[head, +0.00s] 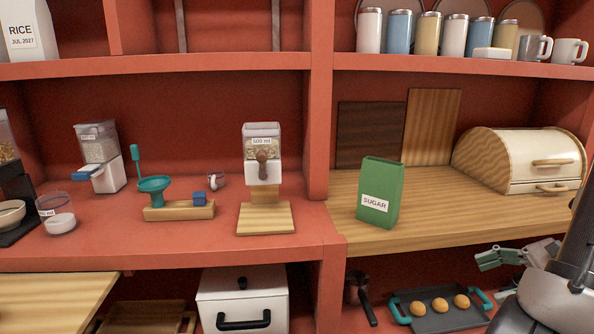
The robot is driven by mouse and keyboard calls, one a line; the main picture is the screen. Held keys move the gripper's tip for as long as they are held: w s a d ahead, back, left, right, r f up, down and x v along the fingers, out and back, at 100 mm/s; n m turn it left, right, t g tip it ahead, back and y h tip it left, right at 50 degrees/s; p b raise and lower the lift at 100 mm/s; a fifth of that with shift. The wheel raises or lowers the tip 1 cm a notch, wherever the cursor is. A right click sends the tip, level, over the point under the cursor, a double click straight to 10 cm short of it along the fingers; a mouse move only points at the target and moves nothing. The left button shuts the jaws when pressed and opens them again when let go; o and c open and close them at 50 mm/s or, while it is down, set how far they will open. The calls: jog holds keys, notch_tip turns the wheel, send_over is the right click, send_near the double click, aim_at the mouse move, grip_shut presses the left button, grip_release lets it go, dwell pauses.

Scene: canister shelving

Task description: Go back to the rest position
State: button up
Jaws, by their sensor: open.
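My gripper (505,256) is at the lower right in the head view, in front of the wooden counter's front edge and above the dark tray. Its greenish fingertips point left and are apart, with nothing visible between them. My arm rises behind it at the right edge of the picture. The nearest upright object on the counter is a green sugar box (380,191), which stands well to the left of my gripper and does not touch it.
A cream bread box (515,160) stands at the counter's back right. A dark tray (435,316) with three round buns lies below. Dispensers, a small scale (180,210) and a glass cup (57,215) stand on the left shelf. The wooden counter (450,215) is clear right of the sugar box.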

jog(key=s+a+r+n+h, duration=0.2)
jog(key=a+r+n+h, duration=0.2)
jog(key=r+n, duration=0.5)
jog(key=s+a+r+n+h, duration=0.2)
jog(key=a+r+n+h, duration=0.3)
jog(key=r+n+h, duration=0.2)
jog(key=r+n, duration=0.2)
jog(key=n, duration=0.1)
jog(key=shift+s+a+t, duration=0.2)
jog(key=shift+a+t, duration=0.05)
jog(key=shift+t, duration=0.05)
jog(key=shift+w+a+f, duration=0.1)
jog(key=shift+a, duration=0.05)
